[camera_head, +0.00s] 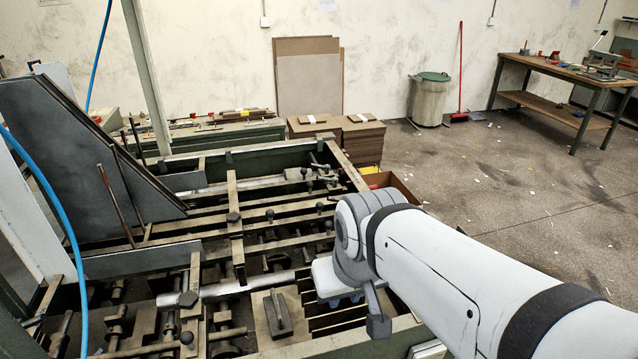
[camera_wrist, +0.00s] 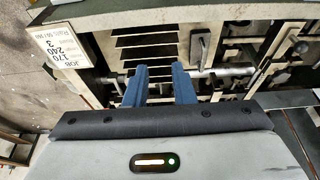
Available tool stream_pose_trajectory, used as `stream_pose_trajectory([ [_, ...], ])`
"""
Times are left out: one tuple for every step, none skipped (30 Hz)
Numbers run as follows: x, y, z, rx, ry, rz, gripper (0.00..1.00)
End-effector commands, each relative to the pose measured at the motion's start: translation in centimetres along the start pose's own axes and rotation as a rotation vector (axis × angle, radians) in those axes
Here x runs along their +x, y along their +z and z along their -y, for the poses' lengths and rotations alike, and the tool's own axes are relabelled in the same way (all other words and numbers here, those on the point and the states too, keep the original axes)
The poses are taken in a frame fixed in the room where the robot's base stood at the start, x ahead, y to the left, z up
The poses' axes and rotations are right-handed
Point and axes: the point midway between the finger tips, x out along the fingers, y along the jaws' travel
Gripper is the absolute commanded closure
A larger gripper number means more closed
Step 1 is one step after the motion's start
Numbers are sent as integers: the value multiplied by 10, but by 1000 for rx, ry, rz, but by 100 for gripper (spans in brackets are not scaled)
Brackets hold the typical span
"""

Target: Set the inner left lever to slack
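The feeder frame (camera_head: 245,157) holds several dark-knobbed levers and rods. One dark lever (camera_head: 278,311) stands on a pale plate near the front; a similar dark handle on a plate (camera_wrist: 199,48) shows in the wrist view. Other dark knobs sit on the left bar (camera_head: 187,299) and the middle bar (camera_head: 233,217). I cannot tell which is the inner left lever or read any setting. My gripper (camera_wrist: 160,68) has two blue fingers spread apart with nothing between them, over the slatted front part. In the head view its blue fingers (camera_head: 346,298) are mostly hidden by my wrist.
A label card (camera_wrist: 60,50) is on the feeder's edge in the wrist view. A slanted dark panel (camera_head: 85,160) and blue hose (camera_head: 62,225) stand at left. Board stacks (camera_head: 362,140), a bin (camera_head: 430,100) and a workbench (camera_head: 570,80) are behind. Floor at right is mostly clear.

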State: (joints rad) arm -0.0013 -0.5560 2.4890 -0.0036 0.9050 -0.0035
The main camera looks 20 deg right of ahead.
Motion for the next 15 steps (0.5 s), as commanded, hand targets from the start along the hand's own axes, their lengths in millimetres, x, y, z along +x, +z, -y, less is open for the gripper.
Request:
stream_pose_trajectory([
  [-2, -7, -1, 2, 0, 0, 81],
  [-2, -13, -1, 3, 1, 1, 84],
  [-4, -22, -1, 4, 1, 0, 87],
  [-5, -30, -1, 6, 1, 0, 89],
  [-7, -39, -2, 7, 1, -1, 92],
  [-8, -53, -4, 9, 2, -1, 95],
  [-9, -64, -5, 10, 2, -2, 98],
  [-10, -75, -6, 12, 2, -3, 100],
  [-10, -90, -8, 15, 3, -4, 100],
  [-10, -101, -10, 17, 3, -4, 100],
  [-10, -112, -12, 19, 4, -5, 100],
  [-10, -127, -15, 22, 4, -6, 100],
  [-9, -138, -17, 23, 4, -7, 100],
  [-8, -149, -19, 24, 5, -9, 100],
  [-6, -164, -22, 26, 5, -10, 100],
])
